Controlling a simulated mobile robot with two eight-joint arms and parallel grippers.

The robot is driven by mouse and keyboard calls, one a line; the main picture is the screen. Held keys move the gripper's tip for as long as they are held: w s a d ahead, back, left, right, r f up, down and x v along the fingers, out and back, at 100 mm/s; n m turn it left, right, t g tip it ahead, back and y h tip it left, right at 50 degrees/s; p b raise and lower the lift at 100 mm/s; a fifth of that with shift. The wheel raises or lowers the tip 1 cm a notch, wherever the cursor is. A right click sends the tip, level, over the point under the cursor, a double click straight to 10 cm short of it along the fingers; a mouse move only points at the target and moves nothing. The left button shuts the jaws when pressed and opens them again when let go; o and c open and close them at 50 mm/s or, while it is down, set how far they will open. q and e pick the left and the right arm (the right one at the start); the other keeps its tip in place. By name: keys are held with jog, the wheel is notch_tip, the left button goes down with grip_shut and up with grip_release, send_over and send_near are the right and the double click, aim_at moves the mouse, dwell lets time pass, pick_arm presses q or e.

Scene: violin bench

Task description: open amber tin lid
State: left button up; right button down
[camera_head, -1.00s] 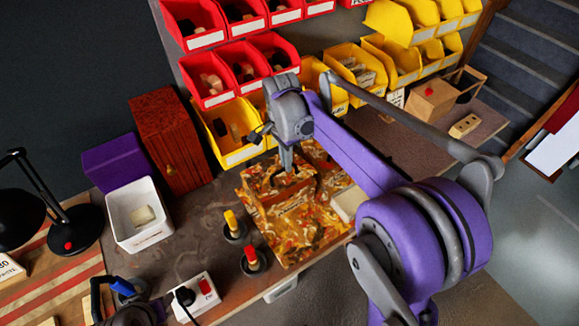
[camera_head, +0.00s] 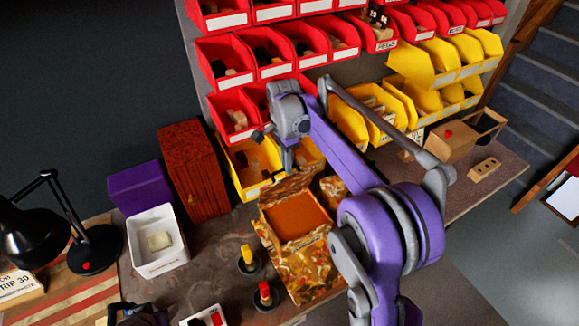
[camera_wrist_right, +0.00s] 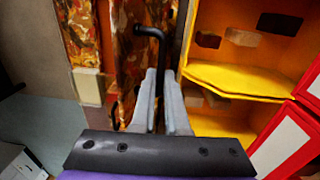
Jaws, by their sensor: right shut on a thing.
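The amber tin (camera_head: 297,217), with a marbled brown, orange and cream pattern, stands on the bench in the head view. Its top is open and a plain orange-brown inside shows. Its lid (camera_head: 284,188) stands tilted up along the far side. My right gripper (camera_head: 287,168) is at the lid's upper edge, shut on the lid's handle. In the right wrist view the black bent handle (camera_wrist_right: 150,33) rises between the closed fingers (camera_wrist_right: 160,100) of that gripper, beside patterned surfaces.
Yellow bins (camera_head: 248,168) stand close behind the lid, with red bins (camera_head: 225,62) above. A white tub (camera_head: 157,240) and a red-brown cabinet (camera_head: 195,168) are at left. Yellow-topped (camera_head: 247,257) and red-topped (camera_head: 265,293) items stand left of the tin. Patterned material (camera_head: 312,270) lies in front.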

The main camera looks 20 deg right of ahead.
pick_arm(q)
jog(key=shift+w, duration=0.35)
pick_arm(e)
jog(key=shift+w+a+f, duration=0.1)
jog(key=shift+w+f, duration=0.1)
jog(key=shift+w, duration=0.25)
jog(key=c, duration=0.9)
grip_release()
